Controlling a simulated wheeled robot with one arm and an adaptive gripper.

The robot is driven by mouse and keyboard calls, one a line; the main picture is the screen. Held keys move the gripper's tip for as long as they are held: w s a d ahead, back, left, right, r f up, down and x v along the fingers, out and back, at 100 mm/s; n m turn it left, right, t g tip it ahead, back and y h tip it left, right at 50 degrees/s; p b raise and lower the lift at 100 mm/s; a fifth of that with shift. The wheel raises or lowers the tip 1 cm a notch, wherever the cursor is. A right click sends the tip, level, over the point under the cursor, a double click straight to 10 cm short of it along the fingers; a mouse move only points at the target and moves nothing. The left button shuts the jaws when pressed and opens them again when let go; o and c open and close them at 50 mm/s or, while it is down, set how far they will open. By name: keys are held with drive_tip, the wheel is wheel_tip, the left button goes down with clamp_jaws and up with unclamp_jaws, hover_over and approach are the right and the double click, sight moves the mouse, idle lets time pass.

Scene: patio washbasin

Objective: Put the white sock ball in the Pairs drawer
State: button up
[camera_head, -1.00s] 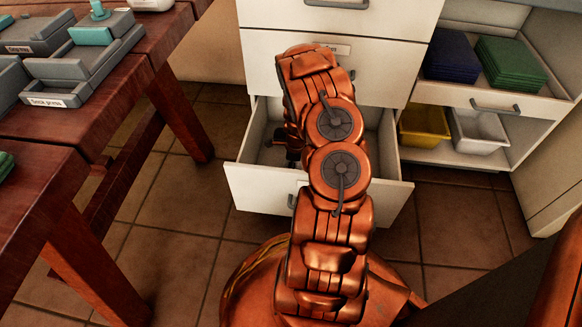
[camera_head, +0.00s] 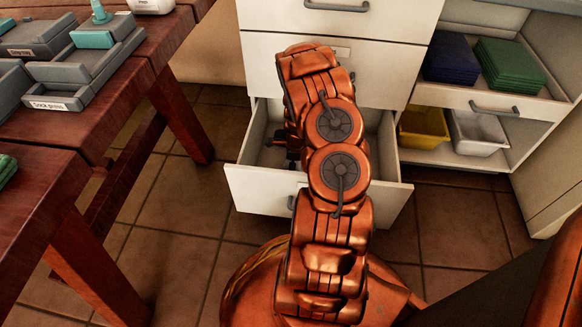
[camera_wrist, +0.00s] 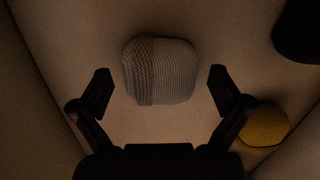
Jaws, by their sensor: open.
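A pale, ribbed sock ball (camera_wrist: 172,72), whitish-grey in the dim light, lies on the floor of a drawer in the wrist view. My gripper (camera_wrist: 160,82) is open, with a fingertip on either side of the ball and a gap at each side. I cannot tell how far the fingertips are above the drawer floor. In the head view the open lower white drawer (camera_head: 258,187) has my arm reaching down into it, and the arm hides most of its inside. The ball is hidden there. I cannot read a Pairs label on any drawer.
A yellow ball (camera_wrist: 262,126) and a dark rounded thing (camera_wrist: 298,30) lie to the right in the drawer. A closed white drawer (camera_head: 385,72) is above. A shelf unit with a yellow bin (camera_head: 424,128) stands right. A wooden table (camera_head: 125,75) stands left.

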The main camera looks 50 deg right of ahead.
drive_tip(key=r+p, duration=0.1)
drive_tip(key=r, duration=0.2)
drive_tip(key=r+p, duration=0.1)
drive_tip(key=r, duration=0.2)
drive_tip(key=s+r+p, duration=0.1)
drive_tip(key=r, duration=0.3)
drive_tip(key=shift+d+r+p, duration=0.1)
drive_tip(key=shift+d+p, duration=0.3)
drive_tip(key=s+a+r+n+g, duration=0.1)
drive_tip(key=s+a+r+n, duration=0.1)
drive_tip(key=a+r+n, duration=0.75)
drive_tip(key=s+a+r+n+g, duration=0.15)
drive_tip(key=a+r+n, duration=0.35)
drive_tip(key=a+r, duration=0.85)
drive_tip(key=s+a+r+n, duration=0.3)
drive_tip(key=s+a+n, duration=0.1)
drive_tip(key=s, duration=0.3)
drive_tip(key=s+a+r+n+g, duration=0.1)
drive_tip(key=s+a+r+n, duration=0.2)
drive_tip(key=s+a+n, duration=0.2)
drive_tip(key=s+a+r+n+g, duration=0.1)
drive_tip(key=s+a+r+n, duration=0.2)
drive_tip(key=s, duration=0.6)
drive_tip(key=shift+s+a+r+n+h, duration=0.2)
drive_tip(key=shift+a+r+n+h, duration=0.15)
drive_tip(key=shift+a+n, duration=0.5)
drive_tip(key=shift+d, duration=0.2)
